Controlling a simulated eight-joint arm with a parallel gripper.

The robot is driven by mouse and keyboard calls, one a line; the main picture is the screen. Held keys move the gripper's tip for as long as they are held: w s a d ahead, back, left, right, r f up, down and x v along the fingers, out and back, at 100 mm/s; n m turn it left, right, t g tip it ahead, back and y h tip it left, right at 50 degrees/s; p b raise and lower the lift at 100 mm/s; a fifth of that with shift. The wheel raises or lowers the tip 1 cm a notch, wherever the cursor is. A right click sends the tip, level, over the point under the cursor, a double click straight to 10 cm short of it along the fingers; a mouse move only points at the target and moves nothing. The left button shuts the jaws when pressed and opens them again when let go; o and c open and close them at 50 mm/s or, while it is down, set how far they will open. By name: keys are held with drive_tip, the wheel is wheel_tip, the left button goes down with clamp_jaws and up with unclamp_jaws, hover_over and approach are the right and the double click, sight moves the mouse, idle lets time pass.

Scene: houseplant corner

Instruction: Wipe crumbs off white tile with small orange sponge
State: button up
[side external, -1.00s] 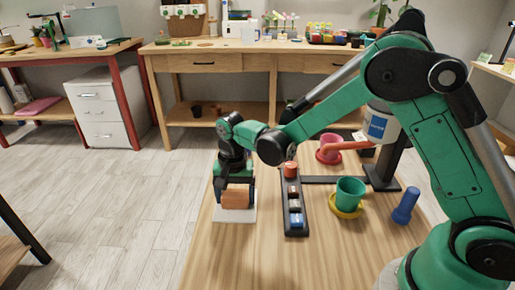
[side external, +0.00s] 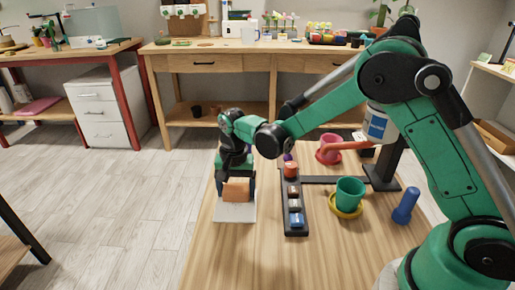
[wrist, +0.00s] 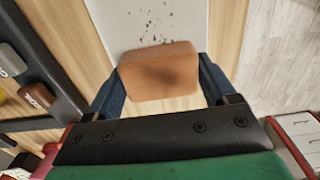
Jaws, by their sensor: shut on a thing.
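My gripper (wrist: 161,88) is shut on the orange sponge (wrist: 160,72), with one dark finger on each side of it. The sponge (side external: 236,190) also shows in the side view, at the far part of the white tile (side external: 234,212). In the wrist view the white tile (wrist: 187,20) lies beyond the sponge, with dark crumbs (wrist: 150,28) scattered just past the sponge's edge. The sponge covers the tile's near edge there. I cannot tell whether the sponge touches the tile. No crumbs can be made out in the side view.
A dark rack (side external: 294,212) with several coloured blocks stands right of the tile. Further right are a green pot on a yellow saucer (side external: 345,212), a red pot (side external: 329,148) and a blue object (side external: 405,207). The table's left edge is close to the tile. Bare wood lies in front.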

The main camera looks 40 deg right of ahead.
sight(237, 182)
drive_tip(key=shift+w+d, duration=0.55)
drive_tip(key=shift+d, duration=0.05)
drive_tip(key=shift+r, duration=4)
